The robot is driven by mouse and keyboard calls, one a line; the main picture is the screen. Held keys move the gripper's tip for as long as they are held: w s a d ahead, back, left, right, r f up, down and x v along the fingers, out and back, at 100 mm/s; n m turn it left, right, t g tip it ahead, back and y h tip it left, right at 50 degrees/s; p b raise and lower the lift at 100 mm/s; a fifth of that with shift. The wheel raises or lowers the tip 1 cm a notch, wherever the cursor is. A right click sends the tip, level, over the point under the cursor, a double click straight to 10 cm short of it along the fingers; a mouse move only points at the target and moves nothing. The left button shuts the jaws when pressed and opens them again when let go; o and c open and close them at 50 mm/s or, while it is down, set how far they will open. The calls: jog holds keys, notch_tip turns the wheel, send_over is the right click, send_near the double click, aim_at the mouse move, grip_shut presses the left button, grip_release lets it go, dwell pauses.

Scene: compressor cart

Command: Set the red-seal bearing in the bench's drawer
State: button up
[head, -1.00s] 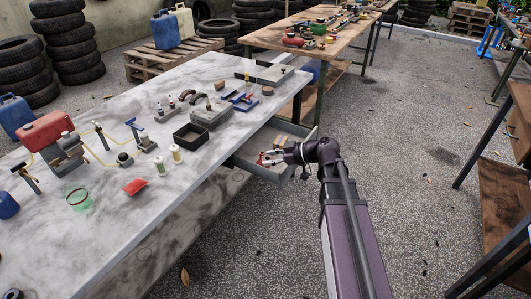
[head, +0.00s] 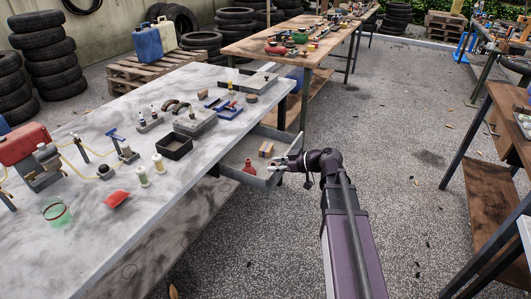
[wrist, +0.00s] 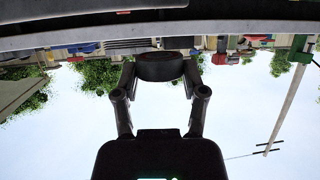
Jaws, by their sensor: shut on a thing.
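The bench's drawer (head: 266,182) is pulled open at the right side of the pale, stained bench (head: 95,222). A red bottle (head: 249,167) and a small tan box (head: 266,149) are inside it. My gripper (head: 279,164) is at the drawer's outer end, by its front wall; its exact height above the wall is unclear. In the wrist view my gripper (wrist: 160,75) is shut on a dark, round, ring-like piece, the bearing (wrist: 160,66), held between the fingertips. Its red seal is not clearly visible, and the bearing is too small to make out in the head view.
A black open tray (head: 174,147), a grey box (head: 195,122) and a red cloth-like piece (head: 117,199) are on the bench. A second wooden bench (head: 255,42) stands behind and another (head: 495,185) at right. The speckled floor (head: 400,150) between is clear.

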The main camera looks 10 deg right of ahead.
jog(key=w+d+f+b, duration=0.1)
jog(key=w+d, duration=0.1)
jog(key=w, duration=1.2)
jog(key=shift+w+f, duration=0.2)
jog(key=shift+w, duration=0.05)
jog(key=shift+f, duration=0.1)
jog(key=shift+f+b, duration=1.7)
jog(key=shift+b, duration=0.25)
jog(key=shift+f+b, duration=0.55)
jog(key=shift+b, duration=0.05)
jog(key=shift+s, duration=0.1)
jog(key=o, duration=1.2)
jog(key=shift+r, duration=0.1)
